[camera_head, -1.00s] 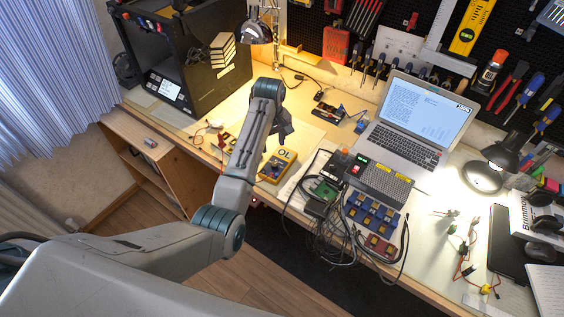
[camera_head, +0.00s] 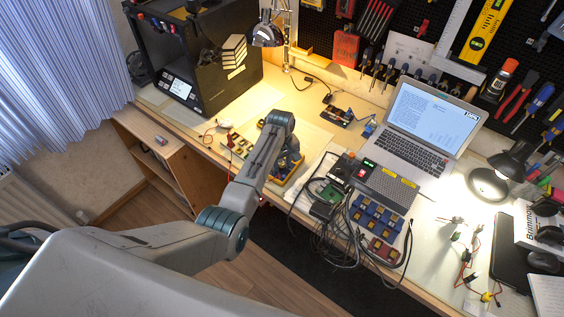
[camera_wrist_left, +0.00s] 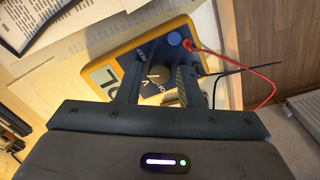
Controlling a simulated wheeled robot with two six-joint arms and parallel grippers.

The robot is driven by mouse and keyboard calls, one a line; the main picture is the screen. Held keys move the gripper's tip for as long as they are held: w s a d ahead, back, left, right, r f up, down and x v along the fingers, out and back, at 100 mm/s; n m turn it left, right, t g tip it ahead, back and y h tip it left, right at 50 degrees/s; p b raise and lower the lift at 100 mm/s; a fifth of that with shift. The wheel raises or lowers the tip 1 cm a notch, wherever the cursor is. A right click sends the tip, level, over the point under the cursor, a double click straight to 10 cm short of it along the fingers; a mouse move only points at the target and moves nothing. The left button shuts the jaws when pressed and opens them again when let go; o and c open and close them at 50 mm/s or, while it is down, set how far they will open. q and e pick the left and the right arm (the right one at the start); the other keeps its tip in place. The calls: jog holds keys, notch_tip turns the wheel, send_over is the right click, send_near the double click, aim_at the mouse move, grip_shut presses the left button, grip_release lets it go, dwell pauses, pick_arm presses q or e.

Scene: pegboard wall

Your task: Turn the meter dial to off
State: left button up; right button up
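In the head view my left gripper (camera_head: 290,160) and forearm hide most of the meter (camera_head: 275,186). My right gripper is not in view.
Red and black leads (camera_wrist_left: 255,72) plug into the meter's edge. To its right are tangled cables (camera_head: 335,235), a grey box (camera_head: 385,185) and a laptop (camera_head: 430,125). A black 3D printer (camera_head: 195,60) stands at back left. The bench's front edge is close.

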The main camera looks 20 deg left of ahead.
pick_arm(q)
grip_shut()
jog(key=shift+r+n+p, duration=0.1)
jog(key=shift+n+p, duration=0.3)
jog(key=shift+n, duration=0.1)
jog(key=shift+n+p, duration=0.5)
jog(key=shift+n, duration=0.1)
jog(key=n+p, duration=0.1)
jog(key=n, duration=0.2)
jog(key=shift+n+p, duration=0.3)
jog(key=shift+p, duration=0.1)
jog(key=n+p, duration=0.1)
jog(key=n, duration=0.4)
jog(key=shift+p, duration=0.35)
jog(key=n, duration=0.3)
jog(key=shift+n+p, duration=0.3)
jog(key=shift+n, duration=1.7)
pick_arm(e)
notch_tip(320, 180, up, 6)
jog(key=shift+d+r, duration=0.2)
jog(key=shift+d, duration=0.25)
